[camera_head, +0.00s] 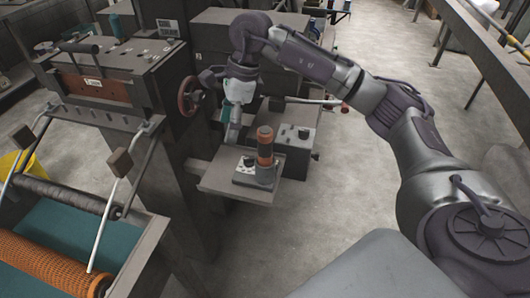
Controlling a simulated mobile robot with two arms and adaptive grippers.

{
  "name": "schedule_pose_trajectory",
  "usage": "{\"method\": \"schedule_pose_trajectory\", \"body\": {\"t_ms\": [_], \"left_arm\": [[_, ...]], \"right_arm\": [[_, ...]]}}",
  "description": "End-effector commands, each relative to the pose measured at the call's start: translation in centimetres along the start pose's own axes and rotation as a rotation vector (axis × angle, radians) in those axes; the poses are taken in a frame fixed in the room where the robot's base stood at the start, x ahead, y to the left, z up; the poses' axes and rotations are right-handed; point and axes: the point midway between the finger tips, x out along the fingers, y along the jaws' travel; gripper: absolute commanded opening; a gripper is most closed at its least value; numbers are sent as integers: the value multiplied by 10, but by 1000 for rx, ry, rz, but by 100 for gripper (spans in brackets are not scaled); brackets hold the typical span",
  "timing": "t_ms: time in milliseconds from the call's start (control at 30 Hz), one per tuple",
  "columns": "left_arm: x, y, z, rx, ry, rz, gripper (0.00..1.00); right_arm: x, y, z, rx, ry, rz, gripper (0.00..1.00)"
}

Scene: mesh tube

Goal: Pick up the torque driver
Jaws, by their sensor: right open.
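The torque driver (265,147), with an orange and dark handle, stands upright in a grey holder (266,175) on a small metal shelf (222,183) at the machine's side. My right arm reaches in from the right. My right gripper (231,132) points down just to the left of the driver and a little above the shelf; it is open and holds nothing that I can see. Its fingers are small in the picture and partly merge with the background. My left gripper is not in view.
A small box with a white top (244,172) sits on the shelf beside the holder. A grey control box (297,137) stands behind. A red handwheel (188,97) is on the left machine. An orange mesh roll (45,268) lies at lower left. Concrete floor (330,190) is clear at right.

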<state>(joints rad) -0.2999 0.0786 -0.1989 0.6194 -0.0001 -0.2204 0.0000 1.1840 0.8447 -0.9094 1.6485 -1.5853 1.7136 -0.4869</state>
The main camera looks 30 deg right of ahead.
Motion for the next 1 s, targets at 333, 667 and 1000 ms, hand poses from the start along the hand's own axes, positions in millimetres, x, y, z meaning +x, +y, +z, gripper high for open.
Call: {"method": "schedule_pose_trajectory", "body": {"t_ms": [333, 667, 1000], "left_arm": [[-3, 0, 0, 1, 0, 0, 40], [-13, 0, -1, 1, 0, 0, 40], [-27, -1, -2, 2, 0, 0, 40]], "right_arm": [[-49, -21, -80, 67, 314, -86, 72], [9, -26, -96, 64, 309, -85, 72], [37, -29, -106, 65, 308, -84, 72]]}}
